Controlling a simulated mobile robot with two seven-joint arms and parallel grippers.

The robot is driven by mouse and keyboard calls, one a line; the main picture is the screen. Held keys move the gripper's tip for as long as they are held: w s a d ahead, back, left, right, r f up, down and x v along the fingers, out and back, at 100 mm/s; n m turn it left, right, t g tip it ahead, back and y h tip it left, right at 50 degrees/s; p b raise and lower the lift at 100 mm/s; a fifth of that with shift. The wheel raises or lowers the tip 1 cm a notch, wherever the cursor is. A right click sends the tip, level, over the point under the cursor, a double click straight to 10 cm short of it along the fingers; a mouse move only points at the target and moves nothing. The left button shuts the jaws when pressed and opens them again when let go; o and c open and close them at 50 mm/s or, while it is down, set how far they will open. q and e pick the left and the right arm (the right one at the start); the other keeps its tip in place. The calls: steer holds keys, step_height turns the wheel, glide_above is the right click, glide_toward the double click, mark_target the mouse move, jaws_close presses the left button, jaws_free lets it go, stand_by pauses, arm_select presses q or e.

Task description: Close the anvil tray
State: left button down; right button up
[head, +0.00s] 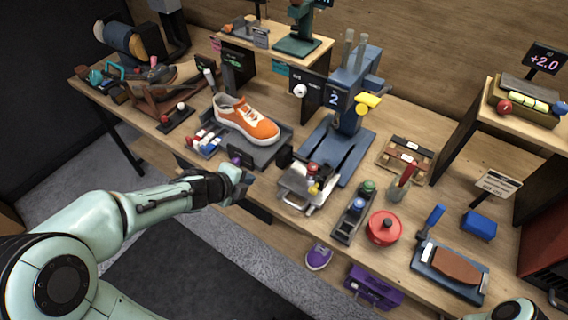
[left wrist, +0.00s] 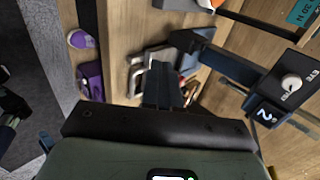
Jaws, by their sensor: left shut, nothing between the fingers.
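The anvil tray (head: 295,186) is a pale grey metal tray with a front handle. It sticks out at the front of the blue press (head: 341,150), near the table's front edge, with small red and yellow parts at its back. My left gripper (head: 245,178) is shut and empty, to the left of the tray and apart from it in the head view. In the left wrist view the shut fingers (left wrist: 163,82) overlap the tray (left wrist: 136,78) and hide part of it. My right gripper is not in view.
An orange sneaker (head: 246,120) stands on a dark tray to the left. A red round pot (head: 384,228) and a black rack (head: 353,218) stand to the right of the anvil tray. A purple shoe (head: 319,257) and purple box (head: 373,287) are below the front edge.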

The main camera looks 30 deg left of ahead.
mark_target(277, 165)
arm_select(q)
steer(key=b+x, duration=0.2)
steer(key=x, duration=0.2)
steer(key=b+x, duration=0.3)
steer(key=x, duration=0.2)
steer(key=shift+d+f, duration=0.1)
steer(key=shift+f, duration=0.3)
steer(key=shift+w+d+r+p, duration=0.1)
steer(key=shift+w+p, duration=0.15)
steer(key=shift+w, duration=0.85)
steer(key=shift+w+d+r+p, duration=0.1)
steer(key=shift+w+p, duration=0.1)
steer(key=shift+w, duration=0.85)
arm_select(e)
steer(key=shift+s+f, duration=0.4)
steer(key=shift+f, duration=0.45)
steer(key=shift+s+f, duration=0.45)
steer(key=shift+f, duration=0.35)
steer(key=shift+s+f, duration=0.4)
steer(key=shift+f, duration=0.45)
arm_select(q)
steer(key=shift+a, duration=0.1)
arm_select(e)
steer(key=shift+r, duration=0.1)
